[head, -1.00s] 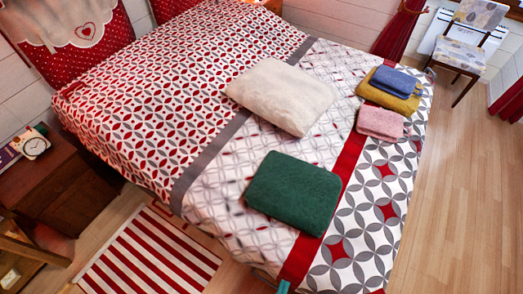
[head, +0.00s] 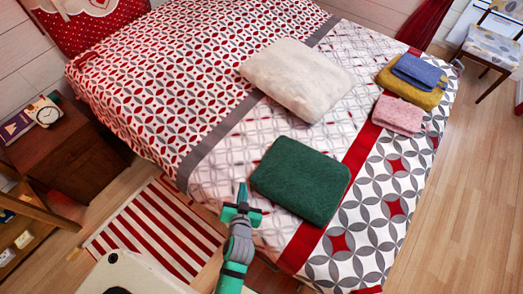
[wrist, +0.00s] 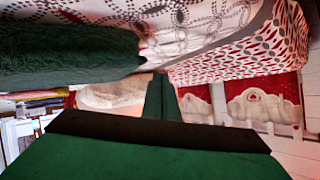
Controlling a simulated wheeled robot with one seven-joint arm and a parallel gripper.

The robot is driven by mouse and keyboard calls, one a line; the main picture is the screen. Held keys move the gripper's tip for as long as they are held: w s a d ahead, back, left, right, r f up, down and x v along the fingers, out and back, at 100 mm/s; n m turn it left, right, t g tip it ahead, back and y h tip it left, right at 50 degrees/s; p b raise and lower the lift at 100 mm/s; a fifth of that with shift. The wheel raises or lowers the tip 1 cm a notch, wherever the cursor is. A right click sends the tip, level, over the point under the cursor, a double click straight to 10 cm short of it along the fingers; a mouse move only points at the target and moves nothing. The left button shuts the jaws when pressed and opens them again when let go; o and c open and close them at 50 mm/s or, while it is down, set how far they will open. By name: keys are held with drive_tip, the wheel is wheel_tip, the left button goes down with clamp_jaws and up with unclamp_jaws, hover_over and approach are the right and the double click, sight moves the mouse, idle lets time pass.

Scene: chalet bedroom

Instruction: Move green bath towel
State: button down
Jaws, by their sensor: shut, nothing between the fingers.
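The green bath towel (head: 300,181) lies folded flat on the bed, near its front edge. It also shows at the left of the wrist view (wrist: 65,55). My gripper (head: 242,190) is at the bed's near edge, just left of the towel's left corner and apart from it. Its fingers (wrist: 160,97) are together and empty in the wrist view.
The bed (head: 205,85) has a patterned cover. A cream pillow or folded blanket (head: 298,80) lies behind the towel. A pink towel (head: 398,115), a mustard towel (head: 425,97) and a blue towel (head: 417,70) lie right. A nightstand (head: 70,150) stands left.

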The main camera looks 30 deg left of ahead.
drive_tip(key=w+a+n+g+y, duration=0.1)
drive_tip(key=w+a+n+g, duration=0.35)
drive_tip(key=a, duration=0.45)
drive_tip(key=w+a+n+g+y, duration=0.1)
drive_tip(key=w+a+n+g, duration=0.4)
drive_tip(key=a, duration=0.4)
drive_tip(key=w+d+r+n+g+h, duration=0.2)
drive_tip(key=w+d+r+n+h, duration=0.4)
drive_tip(key=w+d+h, duration=0.35)
drive_tip(key=shift+t+y, duration=0.25)
drive_tip(key=shift+y, duration=0.4)
drive_tip(key=f, duration=0.3)
drive_tip(key=d+f, duration=0.1)
drive_tip(key=f, duration=0.6)
drive_tip(key=shift+w+d+f, duration=0.2)
drive_tip(key=shift+w+f, duration=0.05)
drive_tip(key=shift+w, duration=0.15)
drive_tip(key=shift+w+d+r, duration=0.1)
drive_tip(key=shift+d+r, duration=0.05)
drive_tip(key=shift+d, duration=1.8)
